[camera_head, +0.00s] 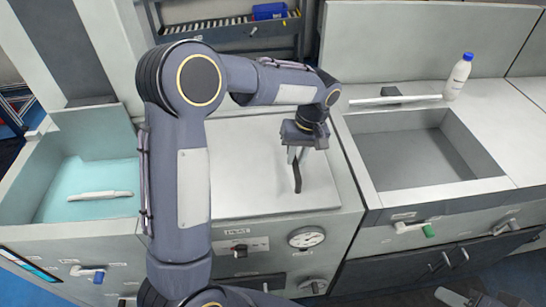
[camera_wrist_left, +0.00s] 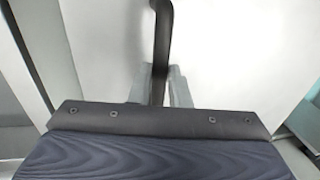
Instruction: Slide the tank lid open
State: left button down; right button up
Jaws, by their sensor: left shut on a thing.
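The tank lid (camera_head: 245,185) is a flat white panel on the middle of the counter, with a dark upright handle (camera_head: 297,178) near its right side. My left gripper (camera_head: 294,157) reaches over the lid from above and is shut on this handle. In the left wrist view the dark handle (camera_wrist_left: 163,35) runs down between the grey fingers (camera_wrist_left: 160,85), over the white lid (camera_wrist_left: 235,50). To the left, an open tank (camera_head: 50,165) shows a pale teal inside. Part of my right gripper (camera_head: 450,270) shows at the bottom right, too little to judge its jaws.
A white stick-like object (camera_head: 100,196) lies in the teal tank. An open grey basin (camera_head: 485,187) is at right. Behind it stands a white bottle with a blue cap (camera_head: 459,77). A round gauge (camera_head: 306,237) and levers line the counter front.

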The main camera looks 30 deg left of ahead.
pick_arm(q)
jog(key=shift+w+d+r, duration=0.2)
jog(key=shift+w+d, duration=0.4)
jog(key=shift+s+a, duration=0.15)
jog(key=shift+a, duration=0.15)
jog(key=c, duration=1.8)
grip_release()
jog(key=o, duration=0.4)
jog(key=shift+d+f, duration=0.15)
jog(key=shift+d, duration=0.05)
jog(key=shift+o, duration=0.2)
notch_tip(320, 180, up, 8)
jog(key=d, duration=0.1)
jog(key=shift+w+d, duration=0.15)
jog(key=shift+w, duration=0.15)
